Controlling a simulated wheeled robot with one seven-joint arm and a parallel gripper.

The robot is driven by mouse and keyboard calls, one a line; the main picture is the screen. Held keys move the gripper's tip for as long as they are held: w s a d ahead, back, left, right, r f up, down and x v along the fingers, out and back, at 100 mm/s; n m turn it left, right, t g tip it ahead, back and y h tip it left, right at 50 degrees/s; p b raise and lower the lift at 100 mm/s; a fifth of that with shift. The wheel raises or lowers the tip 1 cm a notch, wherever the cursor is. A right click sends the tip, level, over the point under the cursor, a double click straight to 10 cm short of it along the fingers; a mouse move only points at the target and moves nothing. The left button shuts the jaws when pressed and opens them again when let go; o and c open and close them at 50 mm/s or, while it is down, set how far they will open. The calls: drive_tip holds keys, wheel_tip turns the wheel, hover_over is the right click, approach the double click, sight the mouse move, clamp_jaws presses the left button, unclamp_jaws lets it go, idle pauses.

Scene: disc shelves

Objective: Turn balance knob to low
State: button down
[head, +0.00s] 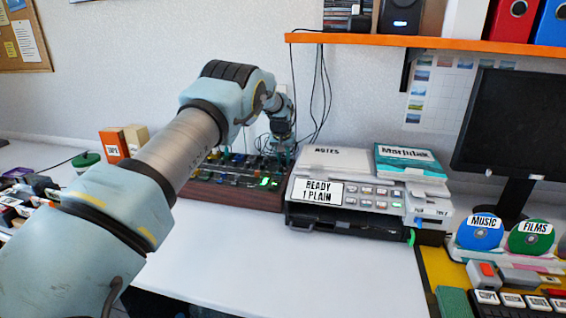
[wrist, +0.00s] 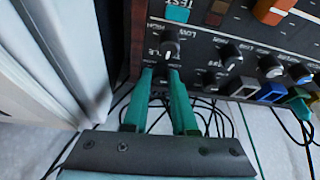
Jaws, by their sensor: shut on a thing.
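A dark control panel (wrist: 225,40) with knobs and coloured switches fills the upper right of the wrist view; in the head view it is the low brown-edged console (head: 232,195) in the middle. My gripper (wrist: 161,75) has two green fingers that meet the panel at a black knob (wrist: 168,48) with a white pointer line, near its left edge. In the head view my gripper (head: 284,152) is at the console's back right, small and partly hidden.
More black knobs (wrist: 230,53) sit to the right on the panel. Loose black cables (wrist: 205,115) lie below it. A grey machine (head: 365,198) stands right of the console. An orange shelf (head: 440,42) hangs above. The white table (head: 270,255) in front is clear.

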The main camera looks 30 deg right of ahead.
drive_tip(key=shift+n, duration=0.4)
drive_tip(key=c, duration=1)
unclamp_jaws()
drive_tip(key=b+v, duration=0.2)
drive_tip(key=v, duration=0.8)
drive_tip(key=shift+s+r+b, duration=0.25)
drive_tip(key=shift+r+b, duration=0.15)
drive_tip(key=shift+d, duration=0.1)
